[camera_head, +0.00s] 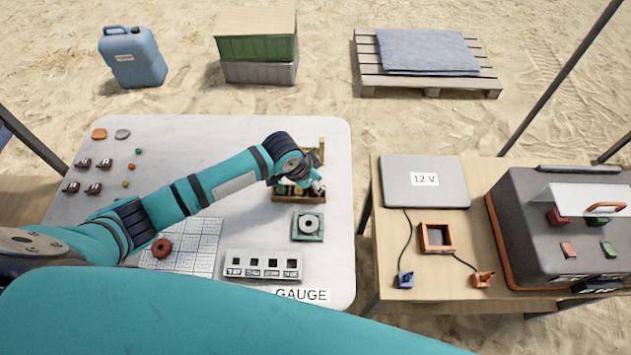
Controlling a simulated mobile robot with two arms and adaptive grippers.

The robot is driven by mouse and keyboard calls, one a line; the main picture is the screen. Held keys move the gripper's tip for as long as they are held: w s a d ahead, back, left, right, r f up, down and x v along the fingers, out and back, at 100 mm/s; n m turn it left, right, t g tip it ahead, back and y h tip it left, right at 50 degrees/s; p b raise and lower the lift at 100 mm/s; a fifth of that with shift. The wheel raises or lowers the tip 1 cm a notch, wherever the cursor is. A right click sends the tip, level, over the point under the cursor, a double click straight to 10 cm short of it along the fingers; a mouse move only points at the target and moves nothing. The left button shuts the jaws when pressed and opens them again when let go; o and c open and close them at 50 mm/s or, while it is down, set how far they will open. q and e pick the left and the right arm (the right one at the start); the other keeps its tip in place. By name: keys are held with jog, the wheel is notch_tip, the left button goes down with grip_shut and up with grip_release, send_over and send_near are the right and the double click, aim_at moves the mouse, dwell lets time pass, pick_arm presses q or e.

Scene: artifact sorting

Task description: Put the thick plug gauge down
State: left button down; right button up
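My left arm reaches in from the left over the white table (225,135). My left gripper (308,188) is at a brass-coloured rack (322,155) at the table's right side. The wrist and arm cover much of the rack and the gripper's fingers. I cannot make out the thick plug gauge; it may be hidden at the gripper or in the rack. Whether the fingers are open or shut does not show. My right gripper is not in view.
Just in front of the rack is a green square block with a grey ring (308,225). A white block with square holes (262,265) stands nearer, by a GAUGE label (301,295). A red ring (162,248) lies on a grid sheet (196,240). A wooden table (385,235) stands right.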

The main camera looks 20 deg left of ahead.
pick_arm(q)
jog(key=shift+f, duration=0.15)
jog(key=c, duration=1.2)
grip_release()
jog(key=shift+c, duration=0.2)
jog(key=v, duration=1.2)
jog(key=shift+r, duration=0.2)
